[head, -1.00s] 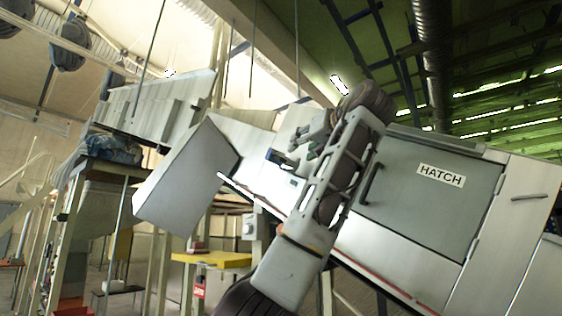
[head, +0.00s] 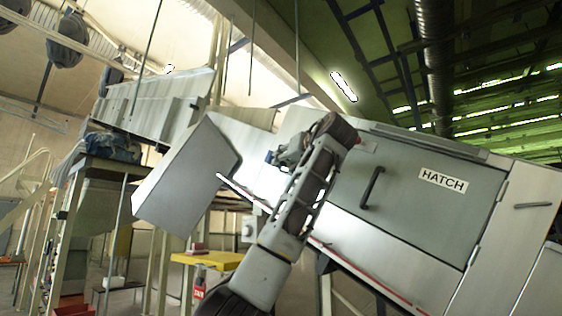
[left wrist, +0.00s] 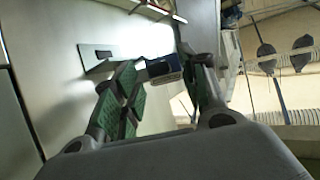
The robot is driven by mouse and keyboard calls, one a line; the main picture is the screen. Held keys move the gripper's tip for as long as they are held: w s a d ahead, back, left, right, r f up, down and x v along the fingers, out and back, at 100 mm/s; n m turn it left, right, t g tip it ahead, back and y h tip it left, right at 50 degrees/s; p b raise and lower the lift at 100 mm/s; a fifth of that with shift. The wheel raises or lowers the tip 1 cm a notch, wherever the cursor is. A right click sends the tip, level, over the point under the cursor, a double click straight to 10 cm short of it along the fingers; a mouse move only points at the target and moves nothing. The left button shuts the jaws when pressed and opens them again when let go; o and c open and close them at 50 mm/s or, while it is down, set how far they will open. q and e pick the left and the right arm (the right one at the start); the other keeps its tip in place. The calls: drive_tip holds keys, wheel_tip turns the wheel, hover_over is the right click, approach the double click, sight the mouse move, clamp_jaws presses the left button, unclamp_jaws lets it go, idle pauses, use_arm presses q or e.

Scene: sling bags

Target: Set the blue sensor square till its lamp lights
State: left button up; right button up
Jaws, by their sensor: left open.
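The blue sensor (left wrist: 164,66) is a small dark block with a blue face, between the fingers of my left gripper (left wrist: 165,88) in the left wrist view. The green-padded fingers are apart, one on each side of it; I cannot tell whether either touches it. In the head view the sensor (head: 269,157) is a small blue spot beside the left gripper (head: 284,158), which is partly hidden behind my own arm. Whether the sensor is square is hard to tell, and no lit lamp can be made out. My right gripper is out of view.
A grey machine carries a door marked HATCH (head: 443,180) with a dark handle (head: 372,187), right of my arm. A slanted metal box (head: 185,180) juts out on the left. A small plate (left wrist: 97,57) is on the panel near the fingers. A yellow stand (head: 208,260) is below.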

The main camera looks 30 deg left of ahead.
use_arm(q)
drive_tip(key=shift+p+x, duration=0.5)
drive_tip(key=shift+x, duration=1.45)
clamp_jaws()
